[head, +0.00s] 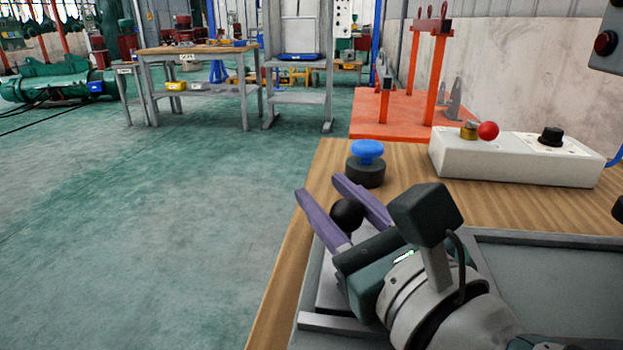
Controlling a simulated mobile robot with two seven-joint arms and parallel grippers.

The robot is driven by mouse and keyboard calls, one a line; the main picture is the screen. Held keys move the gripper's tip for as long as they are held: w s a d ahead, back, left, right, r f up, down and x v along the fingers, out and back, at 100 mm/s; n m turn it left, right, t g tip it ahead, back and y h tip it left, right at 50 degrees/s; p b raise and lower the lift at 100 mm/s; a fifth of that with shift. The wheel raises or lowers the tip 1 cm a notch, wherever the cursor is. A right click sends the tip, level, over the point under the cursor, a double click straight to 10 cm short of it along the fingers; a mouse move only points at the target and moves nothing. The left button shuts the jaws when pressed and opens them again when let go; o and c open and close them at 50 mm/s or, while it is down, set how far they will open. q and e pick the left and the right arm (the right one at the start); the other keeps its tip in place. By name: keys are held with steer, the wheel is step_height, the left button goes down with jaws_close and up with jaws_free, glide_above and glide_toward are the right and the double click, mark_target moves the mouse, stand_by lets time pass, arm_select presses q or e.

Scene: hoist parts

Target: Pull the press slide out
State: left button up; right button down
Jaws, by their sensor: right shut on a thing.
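My right gripper (338,208) reaches in from the lower right, over the wooden table. Its two purple fingers are on either side of a black ball knob (347,214), and it is shut on this knob. The press slide (330,290) shows as a grey metal plate under and beside the gripper, near the table's left edge. My gripper and arm hide much of the slide and how the knob joins it. My left gripper is not in view.
A blue-topped dark button (366,163) stands just beyond the fingers on the wooden table (290,262). A white control box (515,158) with a red ball lever (488,130) is behind. An orange-red frame (385,110) stands farther back. Open green floor lies left.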

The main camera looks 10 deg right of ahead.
mark_target(356, 229)
steer(key=c, duration=0.5)
jaws_free()
steer(key=shift+s, duration=0.1)
steer(key=b+v, duration=0.2)
steer(key=v, duration=0.7)
steer(key=shift+f, duration=0.1)
steer(key=shift+s+d, duration=0.15)
steer(key=shift+s, duration=0.25)
